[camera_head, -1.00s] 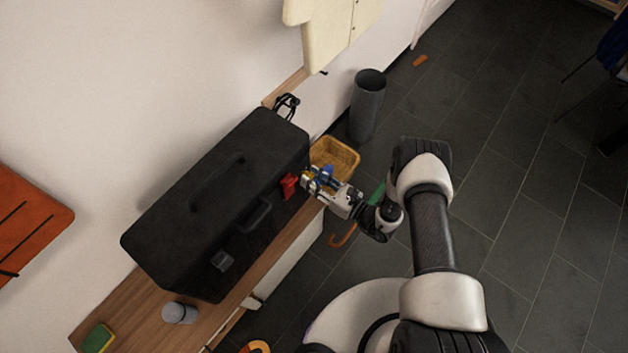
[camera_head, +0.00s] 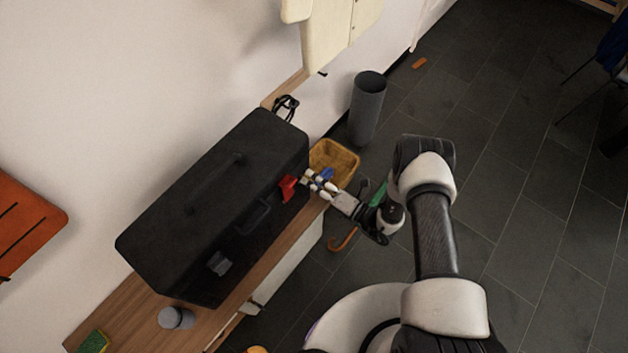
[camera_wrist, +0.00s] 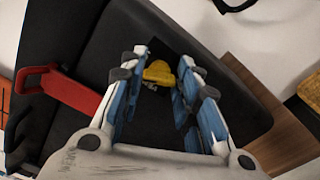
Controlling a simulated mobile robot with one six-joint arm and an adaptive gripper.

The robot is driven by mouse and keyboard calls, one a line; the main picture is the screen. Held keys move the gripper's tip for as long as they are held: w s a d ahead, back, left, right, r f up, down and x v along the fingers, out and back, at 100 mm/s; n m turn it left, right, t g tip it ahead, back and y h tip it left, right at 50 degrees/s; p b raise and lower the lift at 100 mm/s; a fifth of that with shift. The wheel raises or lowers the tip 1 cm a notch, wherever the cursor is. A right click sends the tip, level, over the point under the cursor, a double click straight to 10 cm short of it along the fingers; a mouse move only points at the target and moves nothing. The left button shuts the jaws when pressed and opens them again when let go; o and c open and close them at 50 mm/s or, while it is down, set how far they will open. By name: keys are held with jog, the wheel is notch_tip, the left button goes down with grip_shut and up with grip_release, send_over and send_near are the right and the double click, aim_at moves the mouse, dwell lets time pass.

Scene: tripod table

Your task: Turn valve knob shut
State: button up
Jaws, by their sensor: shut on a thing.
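A small yellow valve knob (camera_wrist: 160,72) sits at the face of a black box (camera_wrist: 110,50) in the wrist view. My gripper (camera_wrist: 163,75) is shut on it, with a blue-and-white finger on either side. In the head view my gripper (camera_head: 310,178) reaches to the right end of the black box (camera_head: 215,205), and the knob is mostly hidden by the fingers. A red lever-like part (camera_wrist: 68,88) is on the box to the left of the knob. It also shows in the head view (camera_head: 288,188).
The box stands on a wooden bench (camera_head: 290,245) against a white wall. A yellow-brown basket (camera_head: 345,155) is close behind my gripper. A grey bin (camera_head: 367,105) stands beyond it. A grey cup (camera_head: 176,318) and a sponge (camera_head: 95,342) are at the near end.

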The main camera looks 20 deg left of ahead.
jog(key=shift+m, duration=2.3)
jog(key=shift+f, duration=0.1)
jog(key=o, duration=1.1)
jog(key=shift+c, duration=0.2)
jog(key=v, duration=1.2)
